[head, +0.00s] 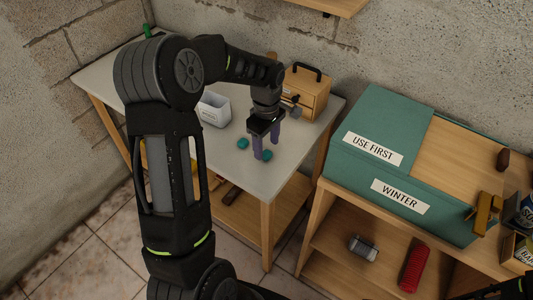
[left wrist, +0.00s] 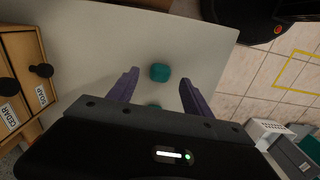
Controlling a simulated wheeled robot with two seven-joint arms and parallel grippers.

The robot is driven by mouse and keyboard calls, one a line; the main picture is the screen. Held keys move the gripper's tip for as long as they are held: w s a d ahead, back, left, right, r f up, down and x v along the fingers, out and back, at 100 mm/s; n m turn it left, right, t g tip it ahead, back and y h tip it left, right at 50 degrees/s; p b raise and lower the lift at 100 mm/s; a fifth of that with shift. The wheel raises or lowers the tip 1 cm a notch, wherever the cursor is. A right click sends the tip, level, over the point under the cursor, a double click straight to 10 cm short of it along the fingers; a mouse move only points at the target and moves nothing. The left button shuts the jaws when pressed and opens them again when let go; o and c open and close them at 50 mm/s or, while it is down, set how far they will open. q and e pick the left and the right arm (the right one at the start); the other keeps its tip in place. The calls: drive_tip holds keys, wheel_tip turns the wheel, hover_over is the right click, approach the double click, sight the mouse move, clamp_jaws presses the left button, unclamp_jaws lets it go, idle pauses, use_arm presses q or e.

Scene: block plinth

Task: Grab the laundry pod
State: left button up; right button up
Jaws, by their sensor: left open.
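My left gripper (head: 267,149) points down over the table, open, with purple fingers. Neither pod is held. My right gripper is not clearly seen.
A white bin (head: 213,110) and a wooden drawer box (head: 306,92) with a black handle stand on the table near the gripper. A shelf unit at right bears a green box (head: 385,140). A red object (head: 413,268) lies on its lower shelf.

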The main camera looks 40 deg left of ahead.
sight(266, 153)
use_arm(q)
drive_tip(key=shift+f, duration=1.5)
clamp_jaws()
